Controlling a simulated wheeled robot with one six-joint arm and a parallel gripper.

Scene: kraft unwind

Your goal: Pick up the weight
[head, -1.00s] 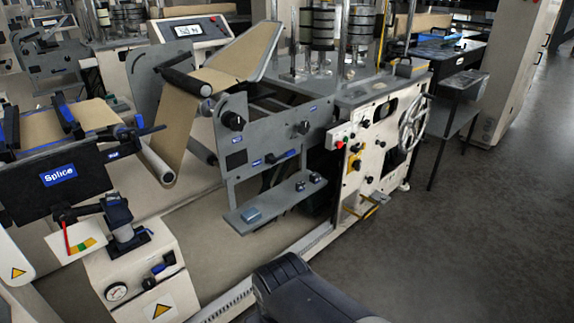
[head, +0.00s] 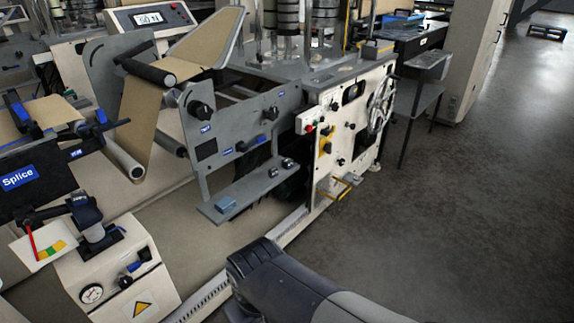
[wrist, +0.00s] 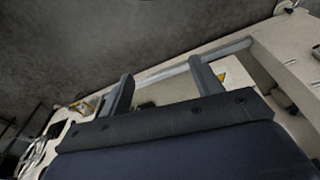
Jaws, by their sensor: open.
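I cannot tell for sure which of these is the weight. My gripper (wrist: 160,68) is open in the wrist view, its two grey fingers well apart with nothing between them. Floor and a pale machine rail show beyond it. In the head view my arm reaches in at the bottom, right of and below the shelf; the fingers cannot be made out there.
The cream panel (head: 350,125) with knobs and a handwheel (head: 381,101) stands right of the shelf. A yellow pedal (head: 345,188) juts out low beneath it. A cream box with a gauge (head: 110,275) stands at lower left. The grey floor (head: 460,230) is clear on the right.

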